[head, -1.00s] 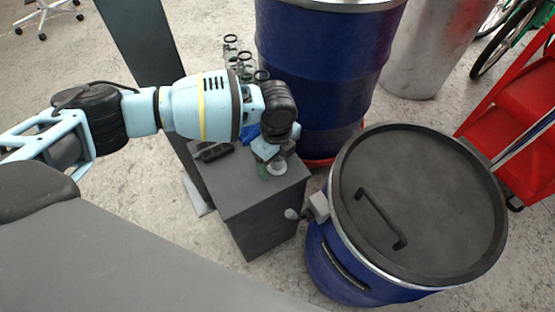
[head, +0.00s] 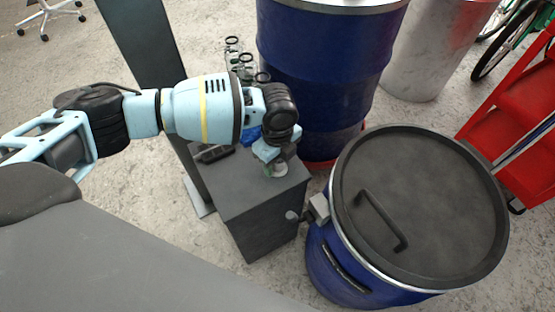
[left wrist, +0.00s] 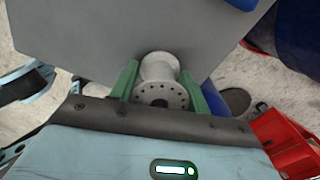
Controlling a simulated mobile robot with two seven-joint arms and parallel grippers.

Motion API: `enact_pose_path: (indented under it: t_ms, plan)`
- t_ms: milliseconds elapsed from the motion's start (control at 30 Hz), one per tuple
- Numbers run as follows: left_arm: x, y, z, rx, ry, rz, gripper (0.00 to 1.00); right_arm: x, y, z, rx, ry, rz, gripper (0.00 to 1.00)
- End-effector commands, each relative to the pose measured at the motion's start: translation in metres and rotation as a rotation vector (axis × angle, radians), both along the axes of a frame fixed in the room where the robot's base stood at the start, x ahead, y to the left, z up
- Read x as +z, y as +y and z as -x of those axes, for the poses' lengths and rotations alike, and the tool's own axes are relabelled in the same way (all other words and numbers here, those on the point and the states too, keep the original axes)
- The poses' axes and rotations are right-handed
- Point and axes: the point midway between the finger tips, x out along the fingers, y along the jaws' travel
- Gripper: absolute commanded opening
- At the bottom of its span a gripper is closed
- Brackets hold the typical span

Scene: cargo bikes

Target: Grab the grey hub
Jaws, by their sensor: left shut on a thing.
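The grey hub (left wrist: 160,82) is a spool-shaped part with a ring of holes in its flange. In the left wrist view it sits between the green fingers of my left gripper (left wrist: 160,88), which is shut on it. In the head view the hub (head: 281,170) shows small and partly hidden under my left gripper (head: 271,167), over the front part of the dark grey box top (head: 230,185). I cannot tell whether the hub touches the top. My right gripper is not in view.
A lidded blue drum (head: 420,210) stands right of the box, and a taller blue drum (head: 315,75) stands behind. A dark post (head: 150,60) rises at the left. Dark and blue items (head: 213,153) lie on the box's back part. A red frame (head: 515,120) is at far right.

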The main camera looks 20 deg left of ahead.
Motion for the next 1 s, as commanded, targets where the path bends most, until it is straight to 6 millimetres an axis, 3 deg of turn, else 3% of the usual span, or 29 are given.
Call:
enact_pose_path:
  t_ms: [333, 800, 1000]
  plan:
    - [0.04, 0.0, -0.001, 0.0, -0.004, 0.002, 0.2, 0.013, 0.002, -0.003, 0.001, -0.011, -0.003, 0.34]
    - [0.047, -0.018, 0.114, -0.003, 0.0, 0.003, 0.2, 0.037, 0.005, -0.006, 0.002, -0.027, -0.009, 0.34]
    - [0.048, -0.023, 0.144, -0.001, 0.0, 0.001, 0.2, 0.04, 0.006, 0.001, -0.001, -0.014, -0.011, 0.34]
